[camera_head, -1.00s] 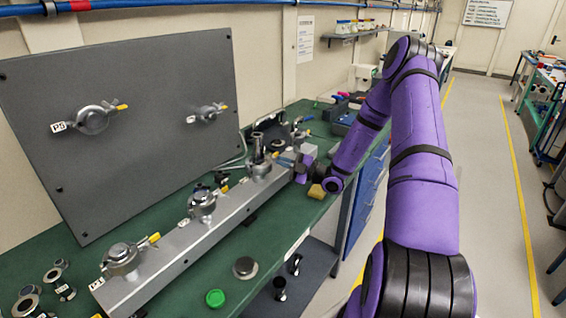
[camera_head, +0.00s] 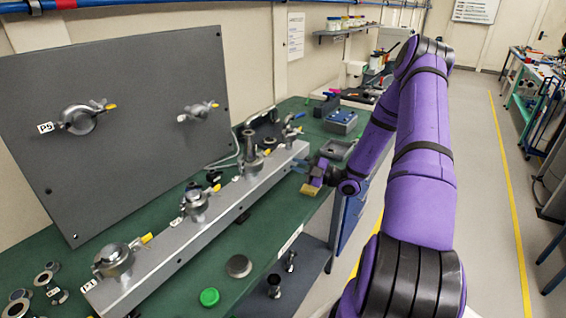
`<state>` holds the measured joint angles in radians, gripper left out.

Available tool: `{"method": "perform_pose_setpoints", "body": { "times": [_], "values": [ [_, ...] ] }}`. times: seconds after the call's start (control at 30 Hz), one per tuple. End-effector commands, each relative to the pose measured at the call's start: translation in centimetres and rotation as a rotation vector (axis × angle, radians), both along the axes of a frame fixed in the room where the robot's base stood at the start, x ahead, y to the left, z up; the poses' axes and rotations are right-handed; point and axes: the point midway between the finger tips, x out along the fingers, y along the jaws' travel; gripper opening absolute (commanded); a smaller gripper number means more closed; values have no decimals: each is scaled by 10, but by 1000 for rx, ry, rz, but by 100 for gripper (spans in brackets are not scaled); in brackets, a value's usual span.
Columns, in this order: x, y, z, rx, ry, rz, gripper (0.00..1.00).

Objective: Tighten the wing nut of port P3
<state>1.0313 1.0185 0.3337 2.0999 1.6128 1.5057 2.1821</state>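Clamped ports P1 (camera_head: 113,258) and a second one (camera_head: 195,202) stand nearer; another (camera_head: 290,130) stands farther back. P5 (camera_head: 80,120) is on the grey panel (camera_head: 130,165). A yellow block (camera_head: 310,189) is at the bench edge. A green cap (camera_head: 209,297) and metal disc (camera_head: 239,266) lie in front.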

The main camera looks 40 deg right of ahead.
Motion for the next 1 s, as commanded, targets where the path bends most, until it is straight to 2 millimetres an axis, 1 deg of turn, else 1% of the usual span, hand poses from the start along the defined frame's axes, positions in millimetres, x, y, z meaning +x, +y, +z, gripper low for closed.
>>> {"method": "perform_pose_setpoints", "body": {
  "times": [0.03, 0.2, 0.3, 0.43, 0.63, 1.0],
  "values": [
    [-9, -8, 0, -1, 0, -3, 15],
    [-37, -30, 0, -1, 0, -2, 15],
    [-50, -40, 0, 0, 0, -1, 15],
    [-63, -51, 0, 0, 0, -1, 15],
    [-72, -57, 0, 0, -1, 1, 15],
    [-72, -58, 0, 0, -1, 1, 15]
  ]
}}
